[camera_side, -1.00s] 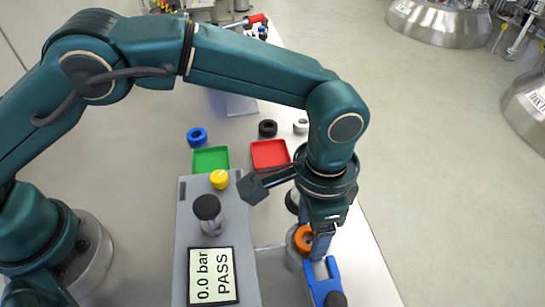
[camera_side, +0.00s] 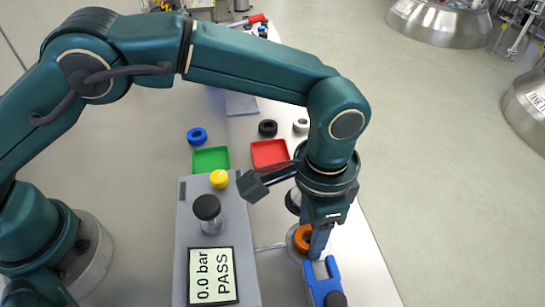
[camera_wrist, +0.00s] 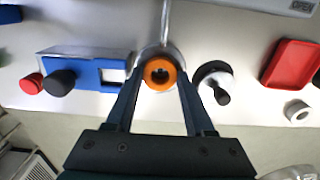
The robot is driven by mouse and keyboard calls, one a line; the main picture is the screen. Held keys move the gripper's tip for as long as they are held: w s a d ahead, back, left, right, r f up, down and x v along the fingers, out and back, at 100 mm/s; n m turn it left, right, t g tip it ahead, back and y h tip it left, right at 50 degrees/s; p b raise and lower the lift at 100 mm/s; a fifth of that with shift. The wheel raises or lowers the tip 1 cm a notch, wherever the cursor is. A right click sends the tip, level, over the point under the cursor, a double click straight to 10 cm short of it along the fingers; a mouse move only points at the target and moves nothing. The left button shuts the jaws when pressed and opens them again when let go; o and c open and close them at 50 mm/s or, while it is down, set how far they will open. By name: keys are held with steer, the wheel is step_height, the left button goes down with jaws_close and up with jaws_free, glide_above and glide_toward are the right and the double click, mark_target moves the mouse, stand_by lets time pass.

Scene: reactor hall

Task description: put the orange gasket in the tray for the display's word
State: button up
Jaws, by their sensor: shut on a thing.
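The orange gasket (camera_side: 303,238) sits at the round metal fitting (camera_side: 292,246) beside the grey panel. In the wrist view the orange gasket (camera_wrist: 160,74) lies between my fingertips, a dark hole at its centre. My gripper (camera_side: 313,240) is shut on it, pointing down; it also shows in the wrist view (camera_wrist: 160,82). I cannot tell whether the gasket is clear of the fitting. The display (camera_side: 213,276) reads "0.0 bar PASS". A green tray (camera_side: 211,160) and a red tray (camera_side: 269,153) lie behind the panel, both empty where visible. My wrist covers part of the red tray's right side.
A blue ring (camera_side: 197,136), a black ring (camera_side: 268,128) and a white ring (camera_side: 300,126) lie near the trays. The grey panel (camera_side: 185,235) carries a yellow knob (camera_side: 219,179) and a black-topped knob (camera_side: 207,208). A blue fixture (camera_side: 325,285) stands close to my gripper.

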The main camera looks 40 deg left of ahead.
mark_target(212, 164)
steer(key=shift+r, duration=2.85)
steer(key=shift+s+a+f+m, duration=0.1)
steer(key=shift+f+m, duration=0.2)
steer(key=shift+a+f, duration=0.15)
steer(key=shift+a, duration=0.2)
steer(key=w+a+r+n, duration=0.1)
steer(key=w+a, duration=0.1)
steer(key=a, duration=0.7)
steer(key=w+a+r+n, duration=0.1)
steer(key=w+a+n, duration=0.1)
steer(key=a, duration=0.6)
steer(key=shift+a, duration=0.35)
steer(key=s+a+r+n, duration=0.1)
steer(key=s+a+n, duration=0.1)
steer(key=a, duration=0.6)
steer(key=s+a+r+n, duration=0.2)
steer(key=a+n, duration=0.2)
steer(key=a, duration=0.4)
steer(key=shift+a+n, duration=0.15)
steer(key=shift+n, duration=0.15)
steer(key=w+d+f, duration=0.1)
steer(key=d+f, duration=0.1)
steer(key=d, duration=0.1)
steer(key=w+d+f, duration=0.1)
steer(key=d+f, duration=0.1)
steer(key=d, duration=0.2)
steer(key=w+d+f, duration=0.2)
steer(key=d+f, duration=0.1)
steer(key=shift+d, duration=0.25)
steer(key=shift+f, duration=1.9)
